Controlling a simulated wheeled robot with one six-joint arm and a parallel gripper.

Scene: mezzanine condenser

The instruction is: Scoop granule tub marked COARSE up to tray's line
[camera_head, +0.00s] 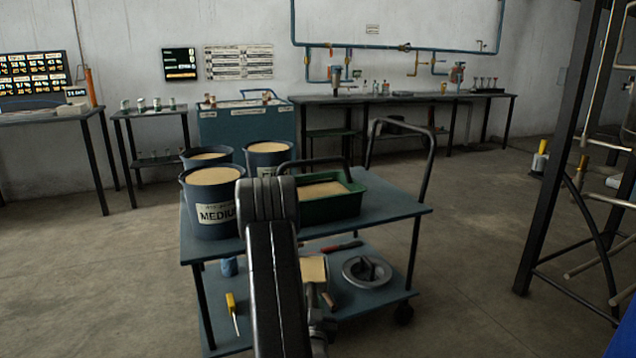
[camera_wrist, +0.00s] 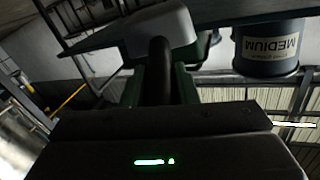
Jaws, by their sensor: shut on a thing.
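My gripper (camera_head: 318,322) is low in front of the cart, mostly hidden by my arm. It is shut on a scoop, whose dark handle (camera_wrist: 160,75) and grey bowl show in the wrist view. In the head view a pale tan flat load appears in the scoop (camera_head: 313,268). The green tray (camera_head: 345,208) on the cart top holds tan granules. The tub marked MEDIUM (camera_head: 212,215) stands at front left; it also shows upside down in the wrist view (camera_wrist: 268,50). A tub with a partly hidden label starting "FI" (camera_head: 268,148) and another tub, its label hidden (camera_head: 207,153), stand behind.
The cart's top (camera_head: 395,208) is bare at the right. The lower shelf holds a yellow-handled screwdriver (camera_head: 231,305), a red-handled tool (camera_head: 342,247) and a grey round part (camera_head: 368,272). A dark steel frame (camera_head: 548,170) stands at right.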

